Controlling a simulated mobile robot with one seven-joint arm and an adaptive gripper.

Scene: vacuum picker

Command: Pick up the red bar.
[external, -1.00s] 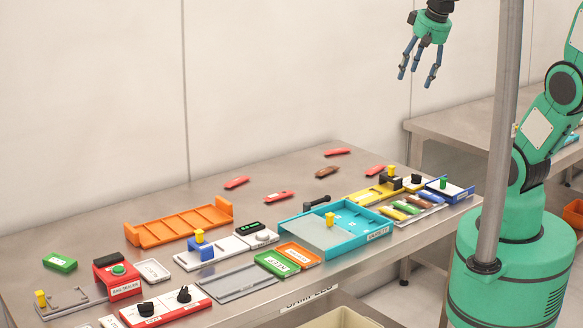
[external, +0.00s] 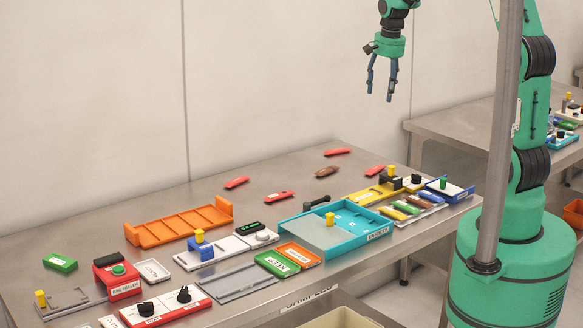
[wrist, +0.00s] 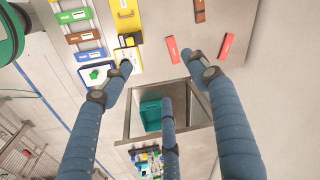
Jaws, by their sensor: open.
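Several red bars lie loose on the metal table. In the external view one is at the back (external: 337,152), one right of it (external: 375,170), one at the left (external: 237,183) and one nearer the middle (external: 279,196). A brown bar (external: 327,172) lies among them. My gripper (external: 380,95) is open and empty, high above the table's back right part, fingers pointing down. In the wrist view its three blue fingers (wrist: 162,72) are spread. Two red bars show beyond the fingertips, one left (wrist: 172,49) and one right (wrist: 226,46); a brown bar (wrist: 199,10) is above them.
A yellow holder (external: 377,194) and a rack of coloured bars (external: 408,207) stand near the right edge. A teal tray (external: 370,236) and an orange rack (external: 181,226) stand in front of the loose bars. A metal post (external: 501,130) stands before my arm.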

